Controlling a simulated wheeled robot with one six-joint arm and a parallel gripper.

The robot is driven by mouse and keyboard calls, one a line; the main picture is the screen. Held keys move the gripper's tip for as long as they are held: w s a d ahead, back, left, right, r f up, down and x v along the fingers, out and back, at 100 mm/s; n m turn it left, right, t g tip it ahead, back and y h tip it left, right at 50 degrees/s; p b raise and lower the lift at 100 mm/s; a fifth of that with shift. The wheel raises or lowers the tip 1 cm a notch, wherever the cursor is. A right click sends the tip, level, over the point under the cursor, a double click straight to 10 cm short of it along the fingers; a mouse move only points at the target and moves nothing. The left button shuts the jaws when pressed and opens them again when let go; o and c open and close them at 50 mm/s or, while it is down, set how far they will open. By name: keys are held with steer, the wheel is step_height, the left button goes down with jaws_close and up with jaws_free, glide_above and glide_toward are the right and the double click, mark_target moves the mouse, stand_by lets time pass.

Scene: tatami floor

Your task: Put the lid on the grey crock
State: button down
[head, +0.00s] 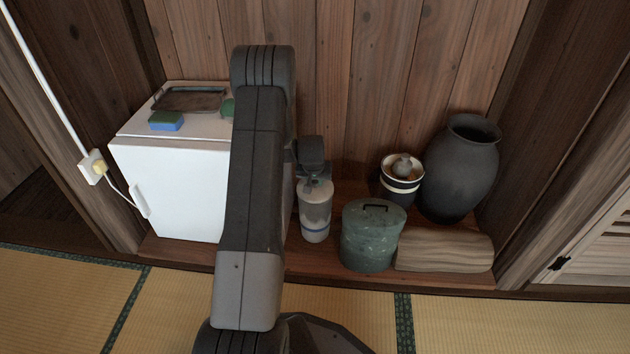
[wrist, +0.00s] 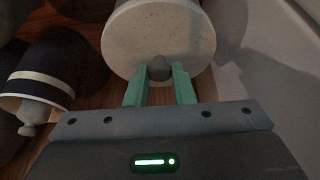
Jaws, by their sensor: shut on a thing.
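The grey crock (head: 315,218) is pale with a blue band and stands upright on the wooden floor strip, right of the white fridge. My gripper (head: 318,181) is directly over its top, pointing down. In the wrist view my gripper (wrist: 159,78) has its green fingers on either side of a small grey knob, shut on it. The knob belongs to the pale speckled round lid (wrist: 150,40), which lines up with the crock's mouth. The lid hides the mouth, and I cannot tell whether it touches the rim.
A dark crock (head: 401,192) with a white band and a knobbed lid, a green lidded pot (head: 369,240), a tall dark vase (head: 460,172) and a log (head: 445,250) stand to the right. The white fridge (head: 172,190) is close on the left, with a tray (head: 190,99) and sponge (head: 166,121) on top.

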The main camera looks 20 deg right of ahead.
stand_by(0.9)
steer(key=c, duration=0.7)
jaws_free()
steer(key=shift+r, duration=0.1)
steer(key=shift+r+p, duration=1.8)
steer(key=shift+r, duration=1.55)
jaws_close()
